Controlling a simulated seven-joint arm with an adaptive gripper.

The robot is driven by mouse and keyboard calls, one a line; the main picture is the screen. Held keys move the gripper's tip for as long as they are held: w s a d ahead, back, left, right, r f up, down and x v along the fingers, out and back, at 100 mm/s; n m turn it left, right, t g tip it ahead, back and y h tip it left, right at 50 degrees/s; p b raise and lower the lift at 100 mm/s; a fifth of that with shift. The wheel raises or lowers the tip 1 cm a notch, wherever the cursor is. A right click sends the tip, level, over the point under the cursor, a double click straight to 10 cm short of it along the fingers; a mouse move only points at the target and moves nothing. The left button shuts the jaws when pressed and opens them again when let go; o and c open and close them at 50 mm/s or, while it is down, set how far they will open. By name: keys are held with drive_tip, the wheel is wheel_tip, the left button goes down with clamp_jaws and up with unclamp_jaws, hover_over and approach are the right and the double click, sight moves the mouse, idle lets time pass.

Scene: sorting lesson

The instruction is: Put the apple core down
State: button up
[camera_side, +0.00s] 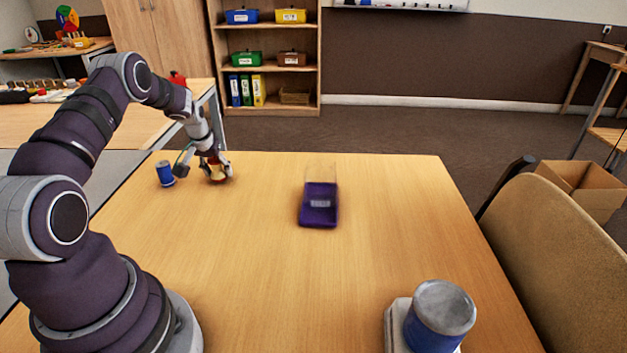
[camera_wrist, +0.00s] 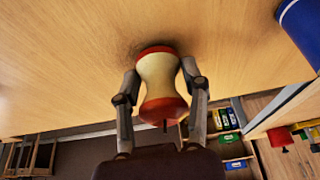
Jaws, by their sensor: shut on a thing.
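The apple core (camera_wrist: 158,82) has a pale waist and red ends, and in the wrist view it sits between the two fingers of my gripper (camera_wrist: 160,80). The fingers are shut on its sides. In the side view the apple core (camera_side: 217,174) is at the far left part of the table, partly hidden by my gripper (camera_side: 215,168). Its end is at or very close to the tabletop; I cannot tell whether it touches.
A blue can (camera_side: 165,174) stands just left of the gripper. A purple bin (camera_side: 319,214) sits mid-table. A blue cylinder with a grey top (camera_side: 438,312) is at the front right. The table (camera_side: 260,270) is otherwise clear.

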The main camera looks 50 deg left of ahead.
drive_tip(key=o, duration=0.9)
drive_tip(key=shift+f, duration=0.1)
drive_tip(key=shift+o, duration=0.2)
drive_tip(key=v, duration=1.2)
drive_tip(key=d+r+m+t+h, duration=0.1)
drive_tip(key=d+r+m, duration=0.1)
drive_tip(key=d+r, duration=0.35)
drive_tip(key=d+r+m, duration=0.2)
drive_tip(key=d+r, duration=0.1)
drive_tip(key=d, duration=0.6)
drive_tip(key=s+d+m+t+h, duration=0.1)
drive_tip(key=s+d+m+h, duration=0.1)
drive_tip(key=s+d+m, duration=0.3)
drive_tip(key=s+d, duration=0.3)
drive_tip(key=d, duration=0.4)
drive_tip(key=shift+s+r, duration=0.3)
drive_tip(key=shift+r, duration=0.1)
